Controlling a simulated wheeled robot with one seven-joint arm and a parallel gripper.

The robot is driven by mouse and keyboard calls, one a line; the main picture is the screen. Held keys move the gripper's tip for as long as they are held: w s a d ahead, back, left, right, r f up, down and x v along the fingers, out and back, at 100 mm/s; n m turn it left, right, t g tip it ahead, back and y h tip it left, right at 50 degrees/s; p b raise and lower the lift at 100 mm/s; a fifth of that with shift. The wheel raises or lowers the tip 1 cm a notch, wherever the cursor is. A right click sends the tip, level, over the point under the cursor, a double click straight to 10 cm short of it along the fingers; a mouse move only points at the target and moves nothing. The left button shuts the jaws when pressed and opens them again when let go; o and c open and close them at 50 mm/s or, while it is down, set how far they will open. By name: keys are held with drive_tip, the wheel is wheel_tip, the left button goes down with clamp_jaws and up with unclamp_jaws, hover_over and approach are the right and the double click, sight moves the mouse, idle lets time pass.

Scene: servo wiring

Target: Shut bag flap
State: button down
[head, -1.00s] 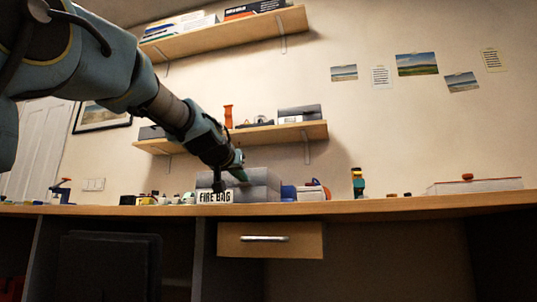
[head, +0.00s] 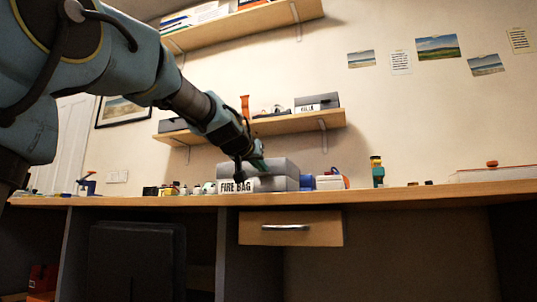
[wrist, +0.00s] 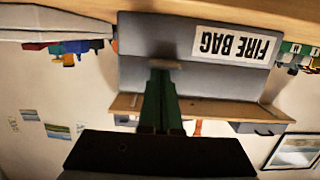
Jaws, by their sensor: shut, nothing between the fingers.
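The grey fire bag (head: 280,184) lies on the desk with a white "FIRE BAG" label (head: 237,186) at its front left. Its flap (head: 285,167) shows as a grey upper slab above the body; I cannot tell whether it is fully closed. In the wrist view, which is upside down, the bag (wrist: 150,35) fills the top middle and its label (wrist: 235,44) is inverted. My gripper (head: 260,163) is shut and empty, at the bag's front near the flap. In the wrist view my green fingertips (wrist: 164,68) overlap the bag beside the label; contact is unclear.
A shelf (head: 250,128) hangs above. A drawer (head: 290,228) is below the desktop (head: 420,192). Bare desk shows between the right-hand items.

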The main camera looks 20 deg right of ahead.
drive_tip(key=f+p+v, duration=0.1)
drive_tip(key=v, duration=0.8)
drive_tip(key=shift+s+a+f, duration=0.2)
drive_tip(key=shift+s+a, duration=0.1)
drive_tip(key=w+a+f+n+g+y+p, duration=0.1)
drive_tip(key=a+f+y+p, duration=0.1)
drive_tip(key=a+f, duration=0.5)
drive_tip(key=w+a+f+n+g+y+p, duration=0.1)
drive_tip(key=a+f+n+g+y+p, duration=0.15)
drive_tip(key=f, duration=0.75)
drive_tip(key=w+a+f+n+g+y+p, duration=0.1)
drive_tip(key=w+a+f+y+p, duration=0.15)
drive_tip(key=a+f, duration=0.45)
drive_tip(key=s+a+f+n+g+y+p, duration=0.35)
drive_tip(key=s+a+f+g+p, duration=0.2)
drive_tip(key=s+a+f, duration=0.9)
wheel_tip(320, 180, up, 37)
drive_tip(key=d+p, duration=0.2)
drive_tip(key=p, duration=3.4)
drive_tip(key=shift+f+m+p, duration=0.25)
drive_tip(key=shift+m+p, duration=0.05)
drive_tip(key=shift+p, duration=0.05)
drive_tip(key=shift+w, duration=0.1)
